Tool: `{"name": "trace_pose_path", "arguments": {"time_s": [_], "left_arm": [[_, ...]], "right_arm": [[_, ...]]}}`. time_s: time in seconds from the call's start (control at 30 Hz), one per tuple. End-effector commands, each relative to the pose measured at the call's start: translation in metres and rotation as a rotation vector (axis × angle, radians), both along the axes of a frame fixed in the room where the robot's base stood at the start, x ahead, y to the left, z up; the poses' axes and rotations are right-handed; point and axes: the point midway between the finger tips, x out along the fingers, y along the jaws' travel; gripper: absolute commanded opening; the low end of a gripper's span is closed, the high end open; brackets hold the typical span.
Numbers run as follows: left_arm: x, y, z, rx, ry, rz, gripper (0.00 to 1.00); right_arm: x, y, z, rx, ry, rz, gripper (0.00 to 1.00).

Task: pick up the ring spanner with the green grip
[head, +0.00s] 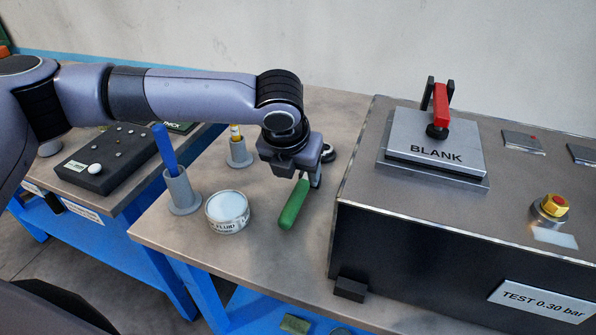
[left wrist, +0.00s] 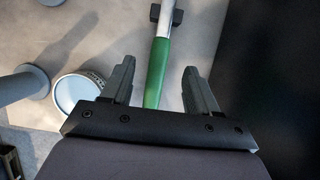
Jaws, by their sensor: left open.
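The ring spanner's green grip (head: 293,206) lies on the grey-brown bench, its near end pointing toward me. My left gripper (head: 305,178) is at the far end of the grip and hides much of the rest of the spanner. In the left wrist view the green grip (left wrist: 156,72) runs between the two fingers of my open left gripper (left wrist: 159,68), with a gap on both sides. Its pale metal shank goes up past a small black block, and the ring end is out of frame there. I cannot tell how far the fingers are above the bench.
A round tin labelled FLUID (head: 228,212) stands left of the grip. A grey holder with a blue rod (head: 180,190) is farther left, and another small holder (head: 239,152) is behind. A large dark test box (head: 450,235) stands close on the right, with a BLANK plate (head: 436,150) on top.

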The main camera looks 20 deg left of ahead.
Motion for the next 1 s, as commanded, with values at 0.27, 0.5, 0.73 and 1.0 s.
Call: {"name": "trace_pose_path", "arguments": {"time_s": [0.27,0.5,0.73,1.0], "left_arm": [[0.01,0.0,-0.024,0.0,-0.003,0.0,0.6],[0.025,0.0,-0.057,0.001,-0.003,0.0,0.6],[0.029,0.0,-0.066,0.0,-0.005,0.0,0.6],[0.029,0.001,-0.065,0.0,-0.004,0.001,0.11]], "right_arm": [[0.0,0.0,-0.001,0.0,0.0,0.0,0.0],[0.0,0.0,-0.002,0.0,0.0,0.0,0.0],[0.0,0.0,-0.002,-0.001,0.0,-0.001,0.0],[0.0,0.0,-0.002,-0.001,0.0,-0.001,0.0]]}}
